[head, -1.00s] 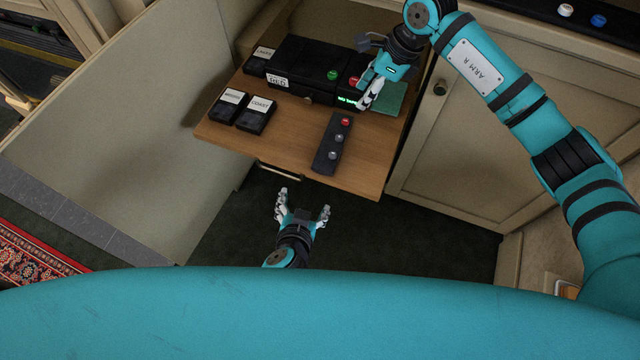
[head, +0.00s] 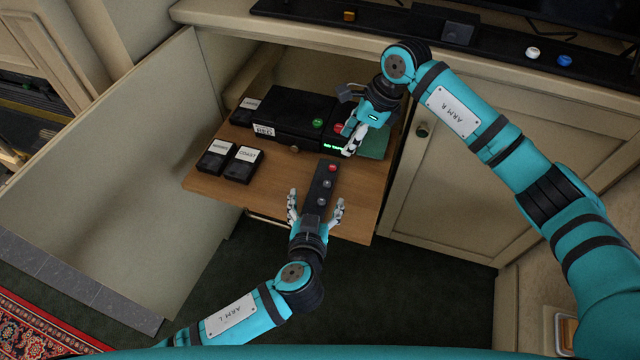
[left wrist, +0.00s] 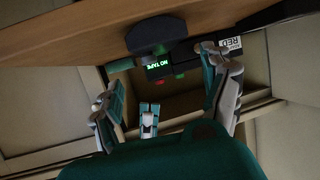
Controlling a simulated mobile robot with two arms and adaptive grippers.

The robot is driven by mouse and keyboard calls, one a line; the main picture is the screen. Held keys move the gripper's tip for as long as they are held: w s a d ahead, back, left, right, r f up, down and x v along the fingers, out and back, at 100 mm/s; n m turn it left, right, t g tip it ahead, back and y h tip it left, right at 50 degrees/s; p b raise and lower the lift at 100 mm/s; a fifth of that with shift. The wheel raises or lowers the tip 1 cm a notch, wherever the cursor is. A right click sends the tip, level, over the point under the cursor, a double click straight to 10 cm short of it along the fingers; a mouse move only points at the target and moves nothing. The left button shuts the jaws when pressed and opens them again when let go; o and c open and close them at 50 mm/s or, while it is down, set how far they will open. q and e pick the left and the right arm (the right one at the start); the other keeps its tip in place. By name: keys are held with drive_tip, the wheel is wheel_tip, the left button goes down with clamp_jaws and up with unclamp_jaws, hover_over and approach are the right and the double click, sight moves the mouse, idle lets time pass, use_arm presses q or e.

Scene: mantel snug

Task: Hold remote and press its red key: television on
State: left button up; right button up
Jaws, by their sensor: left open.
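The dark remote (head: 321,188) lies on the wooden shelf near its front edge, with its red key (head: 333,167) at the far end and grey keys below. My left gripper (head: 315,200) is open, one finger on each side of the remote's near end; I see no clear contact. In the left wrist view, the dark rounded end of the remote (left wrist: 148,35) shows beyond the spread fingers (left wrist: 160,80). My right gripper (head: 350,148) is at the right end of the black deck; its finger gap is unclear. The television (head: 580,12) shows only a dark lower part.
The wooden shelf (head: 210,183) also bears the black deck (head: 290,110) with a green and a red button, labelled black cassettes (head: 242,165) and a green pad (head: 377,143). Cabinet panels flank the shelf. White and blue knobs (head: 565,61) sit on the ledge above.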

sight(321, 179)
use_arm(q)
drive_tip(key=x, duration=0.7)
drive_tip(key=shift+w+f, duration=0.15)
drive_tip(key=shift+w, duration=0.15)
drive_tip(key=c, duration=1.3)
drive_tip(key=shift+c, duration=0.5)
use_arm(e)
clamp_jaws()
